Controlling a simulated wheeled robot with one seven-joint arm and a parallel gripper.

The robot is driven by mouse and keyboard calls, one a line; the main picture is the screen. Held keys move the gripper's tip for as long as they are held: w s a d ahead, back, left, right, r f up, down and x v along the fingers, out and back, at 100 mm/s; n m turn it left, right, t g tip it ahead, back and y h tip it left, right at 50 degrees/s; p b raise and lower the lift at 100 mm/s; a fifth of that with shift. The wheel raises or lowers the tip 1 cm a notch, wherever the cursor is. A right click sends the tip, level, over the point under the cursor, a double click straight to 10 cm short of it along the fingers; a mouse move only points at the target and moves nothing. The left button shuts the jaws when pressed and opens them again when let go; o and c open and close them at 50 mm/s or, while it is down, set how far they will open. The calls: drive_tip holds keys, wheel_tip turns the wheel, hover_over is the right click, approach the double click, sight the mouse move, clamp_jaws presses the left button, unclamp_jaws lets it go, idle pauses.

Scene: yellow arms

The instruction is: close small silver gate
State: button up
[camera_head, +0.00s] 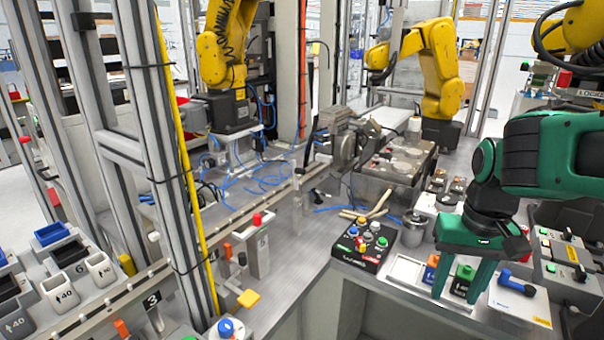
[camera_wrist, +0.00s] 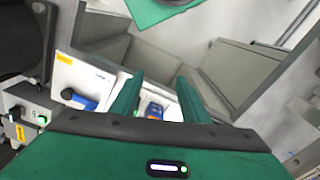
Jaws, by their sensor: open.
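My gripper (camera_head: 457,296) is at the right in the head view, pointing down over the workbench, with its two green fingers apart. In the wrist view its fingers (camera_wrist: 159,82) are also spread, with nothing held between the tips. A small green block (camera_head: 464,278) shows between the fingers in the head view; I cannot tell whether they touch it. I cannot clearly pick out a small silver gate. Silver-grey upright frames (camera_head: 150,130) and a low metal rail (camera_head: 230,235) stand at the left. Grey flat panels (camera_wrist: 245,70) show beyond the fingers in the wrist view.
A black button box (camera_head: 362,245) sits left of my gripper on the bench. A white plate with a blue handle (camera_head: 515,283) lies to its right, beside grey control boxes (camera_head: 575,280). Yellow robot arms (camera_head: 440,70) stand behind. Bare bench (camera_head: 300,265) lies left of the button box.

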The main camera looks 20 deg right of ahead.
drive_tip(key=w+r, duration=0.2)
drive_tip(key=w, duration=0.1)
drive_tip(key=w+a+r+t, duration=0.1)
drive_tip(key=w+r, duration=0.1)
drive_tip(key=w, duration=0.2)
drive_tip(key=w+r+t+h, duration=0.1)
drive_tip(key=w, duration=0.2)
drive_tip(key=shift+w+a+r+m, duration=0.15)
drive_tip(key=shift+r+m, duration=0.25)
clamp_jaws()
drive_tip(key=w+a+r+m+t, duration=0.2)
drive_tip(key=w+a+r+t, duration=0.3)
drive_tip(key=w+a+r, duration=1)
drive_tip(key=w+a+r+x, duration=0.1)
drive_tip(key=w+x, duration=0.1)
drive_tip(key=x, duration=1.1)
drive_tip(key=shift+r+y, duration=0.2)
drive_tip(key=shift+y, duration=0.2)
drive_tip(key=shift+w+d, duration=0.1)
